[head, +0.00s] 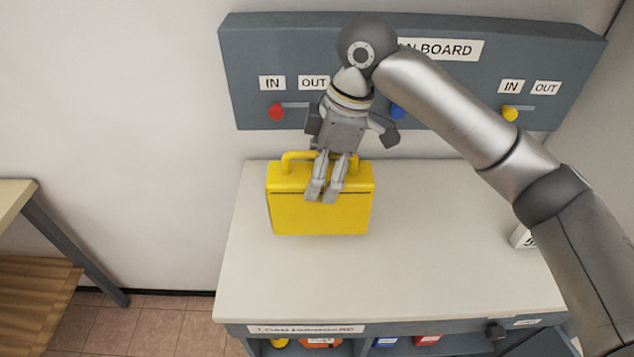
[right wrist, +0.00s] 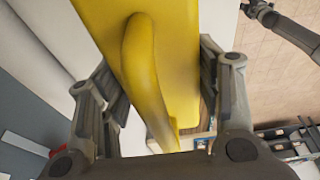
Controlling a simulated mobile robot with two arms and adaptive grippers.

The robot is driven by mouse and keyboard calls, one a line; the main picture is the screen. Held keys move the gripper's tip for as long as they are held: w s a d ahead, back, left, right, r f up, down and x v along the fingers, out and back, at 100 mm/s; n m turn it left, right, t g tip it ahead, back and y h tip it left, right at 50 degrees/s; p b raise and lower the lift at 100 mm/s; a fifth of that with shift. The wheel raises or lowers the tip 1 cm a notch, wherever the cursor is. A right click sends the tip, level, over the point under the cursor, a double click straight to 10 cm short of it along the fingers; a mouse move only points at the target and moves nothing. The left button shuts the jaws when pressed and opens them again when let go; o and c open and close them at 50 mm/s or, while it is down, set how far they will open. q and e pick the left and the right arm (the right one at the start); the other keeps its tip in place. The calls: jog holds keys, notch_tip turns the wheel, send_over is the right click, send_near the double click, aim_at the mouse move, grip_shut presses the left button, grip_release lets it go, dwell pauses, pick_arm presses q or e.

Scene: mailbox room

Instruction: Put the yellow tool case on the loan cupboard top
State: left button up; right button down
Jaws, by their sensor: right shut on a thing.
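The yellow tool case (head: 320,213) is upright over the back left part of the pale loan cupboard top (head: 440,250). I cannot tell for sure whether its base touches the top. My right gripper (head: 325,188) points down at the case from above and is shut on it by its handle side. In the right wrist view the yellow case (right wrist: 172,50) and its handle sit between the fingers of the right gripper (right wrist: 165,100). The fingertips are partly hidden there. A dark jointed part at that view's upper right looks like my left gripper (right wrist: 262,14), too cropped to read.
A grey board (head: 440,90) with IN and OUT labels and coloured knobs is on the wall behind. A small white sign (head: 521,238) stands at the top's right edge. A wooden bench (head: 35,280) is at left. The top's front and middle are clear.

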jog(key=w+f, duration=0.1)
jog(key=f, duration=0.1)
jog(key=w+a+f, duration=0.1)
jog(key=w, duration=0.1)
jog(key=shift+f+p, duration=0.35)
jog(key=shift+p, duration=0.05)
jog(key=f, duration=0.1)
jog(key=f+p, duration=0.1)
jog(key=f, duration=0.1)
jog(key=shift+w+f, duration=0.2)
jog(key=shift+f, duration=0.1)
jog(key=shift+c, duration=2.2)
grip_release()
jog(key=shift+s+f, duration=0.1)
jog(key=shift+f, duration=0.05)
